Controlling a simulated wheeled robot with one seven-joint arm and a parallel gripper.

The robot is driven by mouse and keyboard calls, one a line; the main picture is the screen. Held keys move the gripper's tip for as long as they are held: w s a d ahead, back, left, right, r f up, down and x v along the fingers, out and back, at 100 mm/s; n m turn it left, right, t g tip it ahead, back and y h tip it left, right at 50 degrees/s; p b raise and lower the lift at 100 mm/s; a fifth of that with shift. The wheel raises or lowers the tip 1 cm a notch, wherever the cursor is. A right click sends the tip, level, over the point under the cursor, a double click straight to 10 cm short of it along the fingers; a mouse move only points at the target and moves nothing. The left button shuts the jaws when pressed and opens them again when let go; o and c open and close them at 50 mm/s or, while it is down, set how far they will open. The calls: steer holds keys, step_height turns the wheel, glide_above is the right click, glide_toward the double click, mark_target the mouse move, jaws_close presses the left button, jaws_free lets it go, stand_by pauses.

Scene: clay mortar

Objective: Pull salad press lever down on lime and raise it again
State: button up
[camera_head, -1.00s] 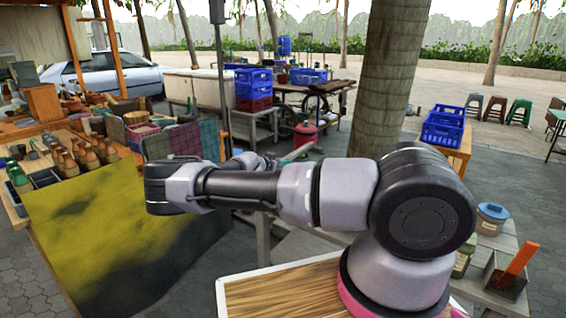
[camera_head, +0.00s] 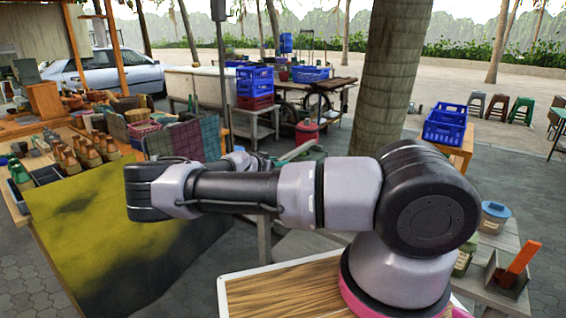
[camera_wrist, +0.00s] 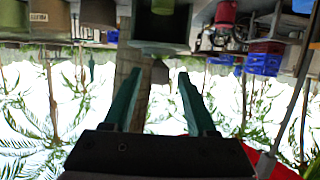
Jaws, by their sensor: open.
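My gripper (camera_wrist: 158,78) shows in the wrist view, with two teal fingers spread apart and nothing between them. That view looks upside down, with tables and goods along its top and sky below. In the head view my arm crosses the middle and its fingers cannot be made out. I cannot pick out the salad press, its lever or the lime for sure. A slanted grey rod (camera_wrist: 288,122) stands right of the fingers in the wrist view, with a red patch (camera_wrist: 275,168) near its low end; I cannot tell what they are. The rod is apart from the fingers.
A wooden board (camera_head: 275,290) lies below my arm. A blue-lidded jar (camera_head: 493,215) and a box with an orange handle (camera_head: 512,272) stand at right. A stall with a yellow-green cloth (camera_head: 110,225) is at left. Blue crates (camera_head: 254,82) and a tree trunk (camera_head: 393,80) are behind.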

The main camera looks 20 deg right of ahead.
steer(key=v, duration=0.5)
steer(key=shift+s+a+r, duration=0.1)
steer(key=shift+s+a, duration=0.15)
steer(key=shift+s, duration=0.05)
